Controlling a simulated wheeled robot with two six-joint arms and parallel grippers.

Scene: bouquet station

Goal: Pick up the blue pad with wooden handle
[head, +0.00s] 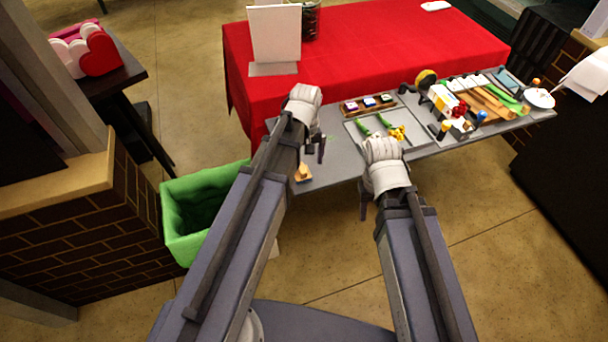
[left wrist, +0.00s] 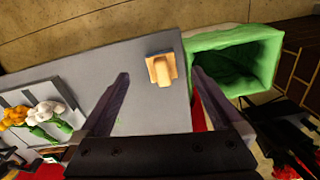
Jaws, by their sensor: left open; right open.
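The pad with the wooden handle (head: 303,173) sits at the left front corner of the grey table, near its edge. In the left wrist view its tan handle (left wrist: 161,70) stands on a small base; a thin bluish rim shows at one side. My left gripper (head: 316,148) is open and empty, just behind the pad in the head view. In the left wrist view its two fingers (left wrist: 158,85) point toward the pad, which lies beyond and between them, apart from both. My right gripper (head: 367,205) is in front of the table edge, away from the pad, with nothing visible in it.
A green-lined bin (head: 200,205) stands left of the table, close to the pad. A grey tray (head: 355,130) with flowers and a rack of small jars (head: 368,103) lie right of my left gripper. A red-covered table (head: 370,50) stands behind. Table surface around the pad is clear.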

